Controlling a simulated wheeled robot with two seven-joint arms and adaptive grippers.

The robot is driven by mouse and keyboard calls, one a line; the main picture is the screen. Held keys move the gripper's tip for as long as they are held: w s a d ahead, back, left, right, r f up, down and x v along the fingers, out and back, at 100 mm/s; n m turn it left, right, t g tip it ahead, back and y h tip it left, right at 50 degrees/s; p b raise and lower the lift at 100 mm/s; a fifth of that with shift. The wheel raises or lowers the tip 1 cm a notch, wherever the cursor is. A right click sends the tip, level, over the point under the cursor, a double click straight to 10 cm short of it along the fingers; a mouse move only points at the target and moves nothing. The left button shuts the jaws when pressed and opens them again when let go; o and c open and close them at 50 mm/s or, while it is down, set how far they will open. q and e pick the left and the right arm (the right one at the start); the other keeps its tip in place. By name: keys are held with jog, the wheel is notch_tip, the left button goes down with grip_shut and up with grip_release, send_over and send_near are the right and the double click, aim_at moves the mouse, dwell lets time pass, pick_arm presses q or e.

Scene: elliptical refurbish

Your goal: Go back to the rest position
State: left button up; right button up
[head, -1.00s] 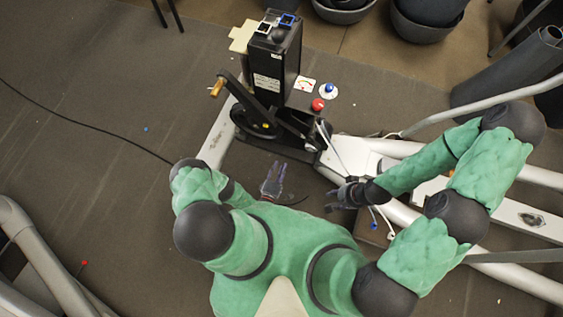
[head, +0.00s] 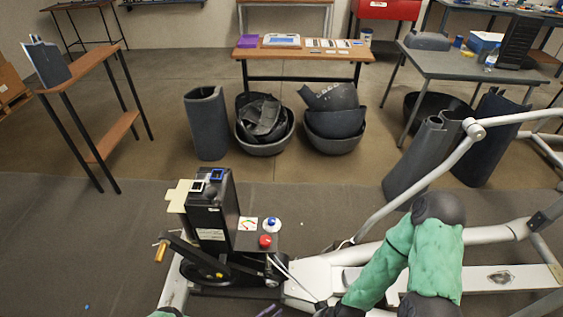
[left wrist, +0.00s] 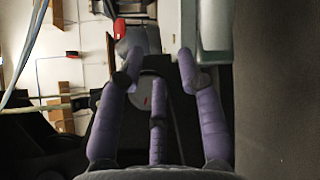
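My left gripper (left wrist: 160,70) has its purple fingers spread apart with nothing between them in the left wrist view. My right arm bends in green at the lower right, over the machine's white frame. Its gripper (head: 322,311) is a dark shape cut by the bottom edge, so its fingers cannot be made out.
The elliptical machine (head: 212,222) stands close ahead, with a red button (head: 265,241), a blue button (head: 271,224) and a crank handle (head: 160,251). Its pale rails run right. Grey bins (head: 265,149), tables (head: 305,52) and a wooden shelf (head: 82,67) stand beyond. Floor at left is clear.

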pick_arm(q)
jog(key=s+r+m+g+y+p, duration=0.25)
jog(key=s+r+m+g, duration=0.55)
jog(key=s+r+g, duration=0.5)
jog(key=w+a+r+m+t+y+p, duration=0.1)
jog(key=a+r+m+y, duration=0.1)
jog(key=r, duration=0.5)
jog(key=a+r+m+t+y+p, duration=0.1)
jog(key=a+r+m+y+p, duration=0.1)
jog(key=r, duration=0.4)
jog(key=shift+w+a+r+y, duration=0.35)
jog(key=shift+a+r+y, duration=0.1)
jog(key=shift+a, duration=0.8)
jog(key=shift+f, duration=0.1)
